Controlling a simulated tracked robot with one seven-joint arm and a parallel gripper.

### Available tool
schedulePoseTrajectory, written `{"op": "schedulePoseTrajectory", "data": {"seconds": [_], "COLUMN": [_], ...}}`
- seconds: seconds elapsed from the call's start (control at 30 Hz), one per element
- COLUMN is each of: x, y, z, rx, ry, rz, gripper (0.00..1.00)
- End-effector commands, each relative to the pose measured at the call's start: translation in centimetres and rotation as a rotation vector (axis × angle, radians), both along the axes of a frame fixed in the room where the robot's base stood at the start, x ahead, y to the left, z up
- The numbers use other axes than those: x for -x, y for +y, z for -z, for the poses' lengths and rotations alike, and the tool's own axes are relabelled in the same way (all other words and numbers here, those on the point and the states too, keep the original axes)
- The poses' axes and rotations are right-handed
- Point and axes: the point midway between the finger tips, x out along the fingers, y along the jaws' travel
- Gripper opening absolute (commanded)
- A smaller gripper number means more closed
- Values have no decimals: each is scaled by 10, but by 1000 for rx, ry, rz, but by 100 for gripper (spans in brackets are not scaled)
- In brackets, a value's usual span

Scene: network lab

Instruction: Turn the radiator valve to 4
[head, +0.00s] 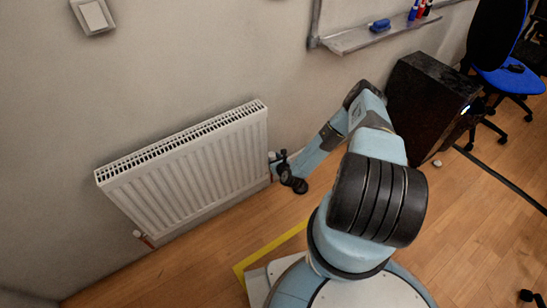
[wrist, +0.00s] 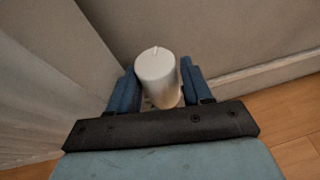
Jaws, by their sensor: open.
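The white radiator valve knob (wrist: 157,66) stands in the middle of the wrist view, with a small mark at the edge of its top; no numbers are readable. My gripper (wrist: 158,76) is open, its two blue fingers on either side of the knob. Whether either finger touches it I cannot tell. In the head view my gripper (head: 276,165) is at the right end of the white radiator (head: 190,172), low by the wall. The knob is hidden there behind the gripper and wrist.
A small white fitting (head: 138,234) is at the radiator's lower left. A black cabinet (head: 428,105) stands right of my arm, with a blue office chair (head: 510,80) behind it. A whiteboard tray (head: 375,38) is on the wall above. Wooden floor is clear in front of the radiator.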

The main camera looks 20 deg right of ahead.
Motion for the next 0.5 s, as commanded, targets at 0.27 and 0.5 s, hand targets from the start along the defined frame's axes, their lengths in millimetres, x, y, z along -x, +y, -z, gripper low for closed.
{"op": "schedulePoseTrajectory", "data": {"seconds": [0.27,0.5], "x": [0,-1], "y": [0,-3], "z": [0,0], "rx": [1,1], "ry": [2,1], "rz": [-93,-265], "gripper": [54,54]}}
